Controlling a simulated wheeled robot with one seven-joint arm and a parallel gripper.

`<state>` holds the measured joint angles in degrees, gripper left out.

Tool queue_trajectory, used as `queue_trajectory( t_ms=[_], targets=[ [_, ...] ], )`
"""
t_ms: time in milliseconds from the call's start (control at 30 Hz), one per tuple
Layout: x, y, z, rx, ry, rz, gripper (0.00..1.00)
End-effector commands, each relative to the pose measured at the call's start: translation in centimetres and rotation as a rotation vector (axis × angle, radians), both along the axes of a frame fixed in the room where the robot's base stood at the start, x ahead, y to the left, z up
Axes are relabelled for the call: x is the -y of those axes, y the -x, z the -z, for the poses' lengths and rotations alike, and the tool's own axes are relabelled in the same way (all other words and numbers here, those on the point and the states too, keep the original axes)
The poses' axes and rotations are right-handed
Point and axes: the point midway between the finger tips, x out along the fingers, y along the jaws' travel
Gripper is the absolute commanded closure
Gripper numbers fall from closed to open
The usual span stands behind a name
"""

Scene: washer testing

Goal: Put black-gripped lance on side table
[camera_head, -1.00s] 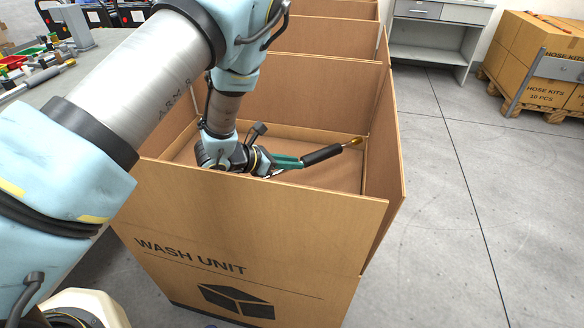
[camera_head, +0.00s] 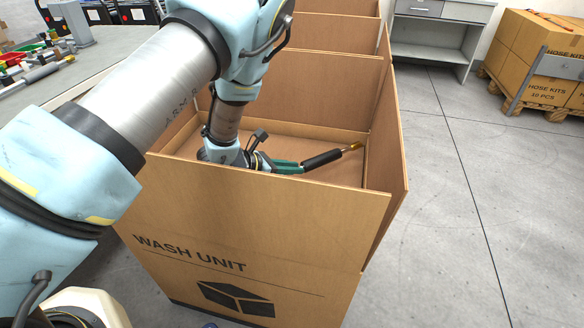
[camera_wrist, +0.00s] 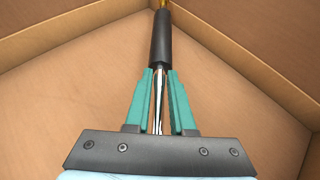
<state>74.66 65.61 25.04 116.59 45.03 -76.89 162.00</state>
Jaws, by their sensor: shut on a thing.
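The black-gripped lance shows its black grip (camera_head: 322,160) and brass tip inside the open cardboard box marked WASH UNIT (camera_head: 250,215). My gripper (camera_head: 288,167) is inside the box, with its green fingers shut on the lance just behind the black grip. In the wrist view my gripper (camera_wrist: 159,92) holds the lance's metal shaft between both fingers, and the black grip (camera_wrist: 160,38) points away toward a corner of the box. The front wall hides part of my gripper in the head view. I cannot tell which surface is the side table.
More open cardboard boxes (camera_head: 335,35) stand in a row behind. A grey worktable (camera_head: 90,55) with tools and bins is at the left. A grey drawer desk (camera_head: 435,55) and hose kit cartons (camera_head: 535,60) stand at the back right. The right floor is clear.

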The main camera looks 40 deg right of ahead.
Motion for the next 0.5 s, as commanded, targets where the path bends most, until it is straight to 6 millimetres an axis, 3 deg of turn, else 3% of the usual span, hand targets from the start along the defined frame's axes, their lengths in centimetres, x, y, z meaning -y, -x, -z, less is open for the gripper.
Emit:
queue_trajectory(
  t_ms=[67,100,300,500],
  targets=[
    [0.1,-0.02,-0.2,0.0,0.004,0.0,1.0],
    [0.0,0.0,-0.04,0.0,0.0,0.0,0.75],
    [0.0,0.0,-0.04,0.0,0.0,0.0,0.52],
    [0.0,0.0,-0.04,0.0,0.0,0.0,0.48]
  ],
)
